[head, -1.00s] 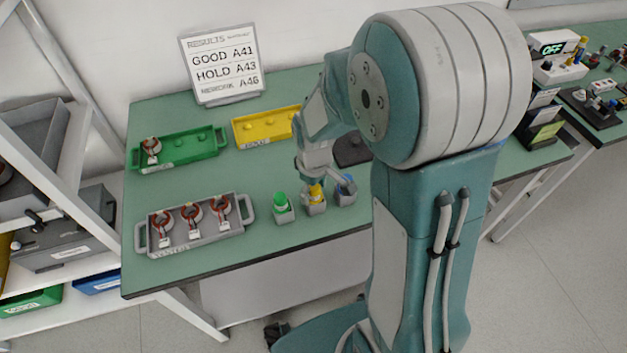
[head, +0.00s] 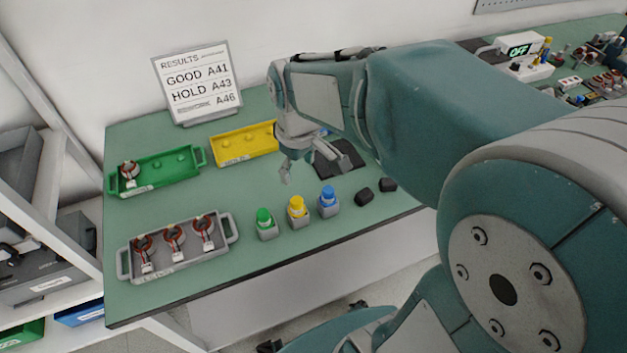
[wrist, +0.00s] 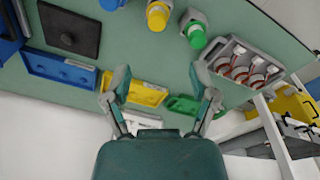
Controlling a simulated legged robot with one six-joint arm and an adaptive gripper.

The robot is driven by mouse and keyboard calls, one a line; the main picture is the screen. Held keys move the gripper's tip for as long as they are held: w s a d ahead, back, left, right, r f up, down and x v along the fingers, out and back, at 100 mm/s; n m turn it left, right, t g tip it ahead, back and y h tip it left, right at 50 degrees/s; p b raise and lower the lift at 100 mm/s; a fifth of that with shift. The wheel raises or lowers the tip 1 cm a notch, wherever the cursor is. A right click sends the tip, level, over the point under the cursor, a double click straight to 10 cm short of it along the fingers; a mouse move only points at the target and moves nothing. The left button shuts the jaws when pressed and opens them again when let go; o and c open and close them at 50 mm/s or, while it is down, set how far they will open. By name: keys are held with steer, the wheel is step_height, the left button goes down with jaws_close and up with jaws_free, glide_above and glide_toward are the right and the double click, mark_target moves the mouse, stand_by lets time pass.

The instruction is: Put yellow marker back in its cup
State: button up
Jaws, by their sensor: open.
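The yellow marker (head: 297,204) stands upright in its grey cup (head: 299,219), in the middle of a row near the table's front edge. In the wrist view the yellow marker (wrist: 157,15) is at the top, in its holder. The green marker (head: 264,216) stands in a cup to its left and the blue marker (head: 327,194) in a cup to its right. My gripper (head: 305,172) is open and empty, above the table and behind the row of cups, apart from the markers. In the wrist view its fingers (wrist: 163,84) are spread wide with nothing between them.
A grey tray (head: 180,262) with several red-ringed parts lies left of the cups. A green tray (head: 168,176) and a yellow tray (head: 230,151) lie at the back. A results sign (head: 235,96) stands behind them. Two dark blocks (head: 364,197) lie right of the cups.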

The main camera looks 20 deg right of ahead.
steer(key=s+r+m+t, duration=0.4)
steer(key=s+r+m, duration=0.1)
steer(key=s, duration=0.6)
steer(key=shift+s+r+t, duration=0.3)
steer(key=shift+s+r, duration=0.1)
